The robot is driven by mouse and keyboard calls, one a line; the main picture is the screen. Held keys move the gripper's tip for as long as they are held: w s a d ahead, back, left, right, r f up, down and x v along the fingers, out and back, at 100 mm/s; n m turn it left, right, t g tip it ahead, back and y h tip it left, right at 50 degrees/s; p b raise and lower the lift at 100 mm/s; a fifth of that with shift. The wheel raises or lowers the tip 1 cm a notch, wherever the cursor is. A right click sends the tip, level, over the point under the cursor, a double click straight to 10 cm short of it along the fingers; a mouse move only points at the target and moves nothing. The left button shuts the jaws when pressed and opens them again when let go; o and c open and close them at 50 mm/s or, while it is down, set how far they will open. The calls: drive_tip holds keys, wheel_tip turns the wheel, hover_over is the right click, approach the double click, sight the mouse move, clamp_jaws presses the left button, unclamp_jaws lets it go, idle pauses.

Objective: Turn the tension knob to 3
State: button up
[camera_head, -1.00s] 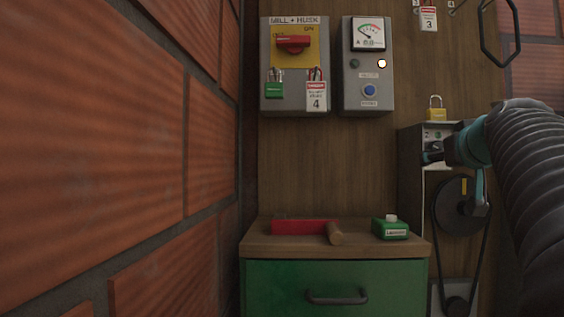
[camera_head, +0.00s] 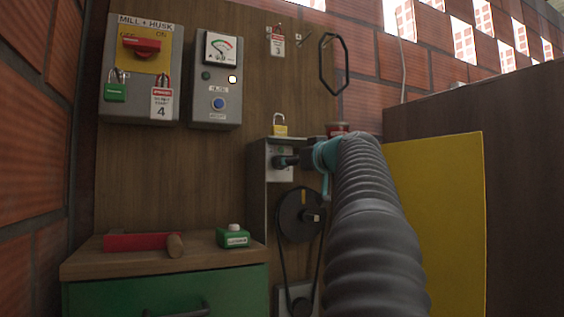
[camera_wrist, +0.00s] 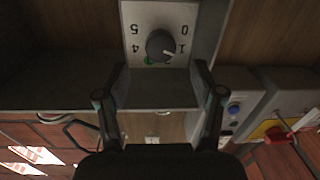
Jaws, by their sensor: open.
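The tension knob (camera_wrist: 160,46) is a dark round knob on a pale dial plate (camera_wrist: 150,15) with dark numbers, seen upside down in the wrist view. Its white pointer line faces close to the 1. A green mark (camera_wrist: 149,61) shows at the dial's lower left, around where the 3 would be, partly hidden. My gripper (camera_wrist: 160,72) is open, its fingers spread either side of the knob and apart from it. In the head view, my gripper (camera_head: 291,161) is in front of the dial plate (camera_head: 280,172) on the grey machine housing (camera_head: 257,190).
A yellow padlock (camera_head: 280,128) stands on the housing. Below are a pulley (camera_head: 292,215) and belt. A wooden-topped green cabinet (camera_head: 170,289) holds a red object (camera_head: 135,242) and a green box (camera_head: 233,239). A yellow panel (camera_head: 440,220) stands right of my arm.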

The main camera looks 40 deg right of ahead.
drive_tip(key=w, duration=0.3)
drive_tip(key=w+d+p, duration=0.1)
drive_tip(key=w, duration=0.1)
drive_tip(key=shift+w, duration=0.35)
drive_tip(key=c, duration=1.2)
